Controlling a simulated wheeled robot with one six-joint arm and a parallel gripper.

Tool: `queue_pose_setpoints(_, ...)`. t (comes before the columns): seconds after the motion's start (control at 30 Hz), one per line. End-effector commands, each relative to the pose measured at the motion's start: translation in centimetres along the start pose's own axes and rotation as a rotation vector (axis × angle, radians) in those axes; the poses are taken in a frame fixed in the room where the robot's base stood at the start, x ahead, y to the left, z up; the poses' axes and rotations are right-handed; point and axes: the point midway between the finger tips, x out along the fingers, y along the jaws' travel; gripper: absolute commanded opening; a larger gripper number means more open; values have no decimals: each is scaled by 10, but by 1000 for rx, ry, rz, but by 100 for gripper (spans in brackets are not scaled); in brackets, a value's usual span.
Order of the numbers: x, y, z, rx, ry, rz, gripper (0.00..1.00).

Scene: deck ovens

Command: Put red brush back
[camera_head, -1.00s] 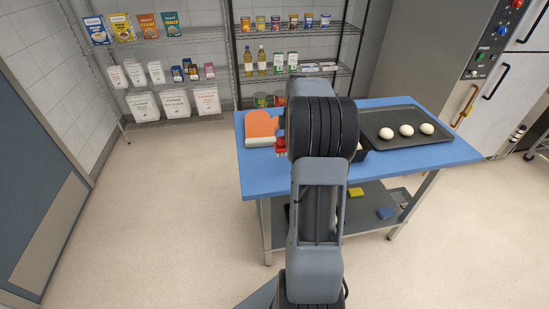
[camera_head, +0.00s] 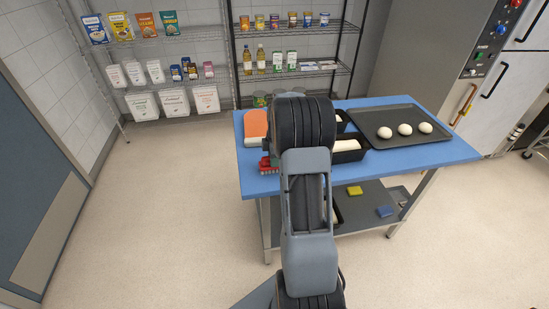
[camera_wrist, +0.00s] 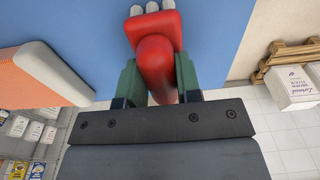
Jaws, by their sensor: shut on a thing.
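The red brush (camera_wrist: 157,55) is between the green fingers of my gripper (camera_wrist: 158,80) in the wrist view. The fingers are shut on its rounded red body. Pale pieces show at its far end, at the top of the picture. In the head view the red brush (camera_head: 267,164) shows at the left front part of the blue table (camera_head: 400,160), just left of my arm. My arm hides most of the gripper there. I cannot tell whether the brush touches the tabletop.
An orange, pale-edged item (camera_head: 255,123) lies behind the brush; it also shows left in the wrist view (camera_wrist: 40,75). Right of my arm are a dark pan (camera_head: 352,155) with pale contents and a dark tray (camera_head: 440,135) with three white balls. Yellow (camera_head: 355,190) and blue (camera_head: 385,211) blocks lie below.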

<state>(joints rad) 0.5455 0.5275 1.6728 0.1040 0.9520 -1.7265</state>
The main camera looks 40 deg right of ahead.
Motion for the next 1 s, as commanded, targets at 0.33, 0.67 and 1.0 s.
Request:
queue_pose_setpoints(0.33,2,0,0,0,0,0,34)
queue_pose_setpoints(0.67,2,0,0,0,0,0,57)
queue_pose_setpoints(1.0,-16,1,0,-1,-1,4,57)
